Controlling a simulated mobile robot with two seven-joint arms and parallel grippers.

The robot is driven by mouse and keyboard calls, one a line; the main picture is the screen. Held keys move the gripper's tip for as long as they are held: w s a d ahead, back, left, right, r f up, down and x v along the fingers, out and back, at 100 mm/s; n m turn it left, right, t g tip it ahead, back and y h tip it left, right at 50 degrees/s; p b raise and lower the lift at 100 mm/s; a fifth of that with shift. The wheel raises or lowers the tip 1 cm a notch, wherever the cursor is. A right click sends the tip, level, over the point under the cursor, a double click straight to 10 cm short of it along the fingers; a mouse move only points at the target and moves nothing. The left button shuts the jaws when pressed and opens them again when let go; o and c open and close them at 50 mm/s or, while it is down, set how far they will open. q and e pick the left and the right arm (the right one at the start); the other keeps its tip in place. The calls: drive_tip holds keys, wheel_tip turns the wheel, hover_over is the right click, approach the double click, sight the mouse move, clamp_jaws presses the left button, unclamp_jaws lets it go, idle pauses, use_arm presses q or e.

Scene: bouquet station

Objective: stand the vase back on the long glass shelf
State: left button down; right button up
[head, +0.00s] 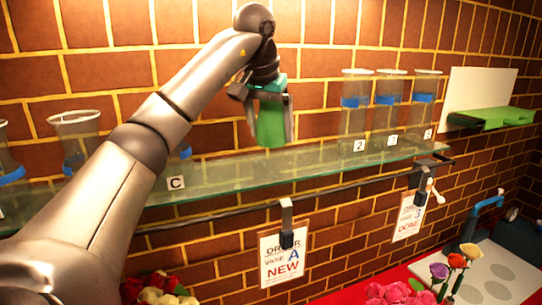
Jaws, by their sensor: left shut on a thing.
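The long glass shelf (235,178) runs across the brick wall. My left gripper (268,112) reaches over it from the left, shut on a green object (271,130). The fingers cover its sides, and I cannot tell whether it is a vase. Its lower end shows just above the shelf's back edge in the picture; I cannot tell the gap. Clear vases with blue bands stand at the right: one labelled 2 (354,120), a middle one (388,112) and an end one (424,105). Another clear vase (75,128) stands at the left, partly behind my arm. My right gripper is out of view.
The shelf is bare between label C (177,183) and the right vases. A dark rail (345,185) below carries order cards, one reading NEW (284,258). A green item (495,118) lies on a small ledge at right. Flowers (400,292) are below on red.

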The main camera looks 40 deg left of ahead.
sight(267, 127)
use_arm(q)
drive_tip(key=shift+f, duration=2.75)
drive_tip(key=shift+f, duration=0.15)
unclamp_jaws()
drive_tip(key=p+v, duration=0.1)
drive_tip(key=v, duration=0.9)
drive_tip(key=shift+v, duration=1.1)
